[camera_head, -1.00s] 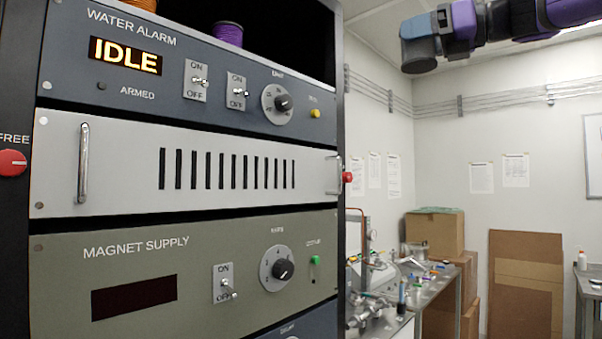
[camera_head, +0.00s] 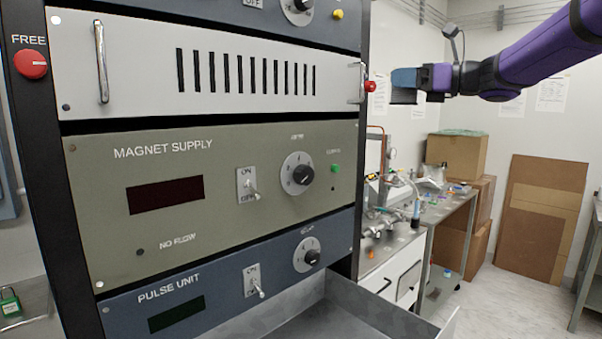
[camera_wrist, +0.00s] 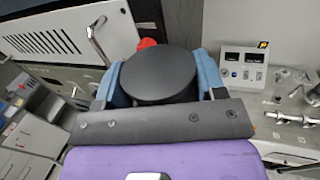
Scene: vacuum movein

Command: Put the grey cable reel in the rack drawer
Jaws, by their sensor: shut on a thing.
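My gripper (camera_head: 405,82) is beside the right edge of the rack, high above the drawer in the picture, with its blue fingers shut. In the wrist view, a dark grey round, flat-topped thing (camera_wrist: 158,75), apparently the grey cable reel, sits between the fingers. In the head view it is mostly hidden by the fingers. The rack drawer (camera_head: 345,300) stands pulled out at the bottom of the rack. Its visible floor is bare, and its near part is cut off by the picture edge.
The rack front has the magnet supply panel (camera_head: 225,190), the pulse unit panel (camera_head: 215,275), a protruding handle (camera_head: 101,62) and a red knob (camera_head: 370,86) close to my gripper. A cluttered bench (camera_head: 385,245) stands behind the rack. Cardboard boxes (camera_head: 457,155) are farther back.

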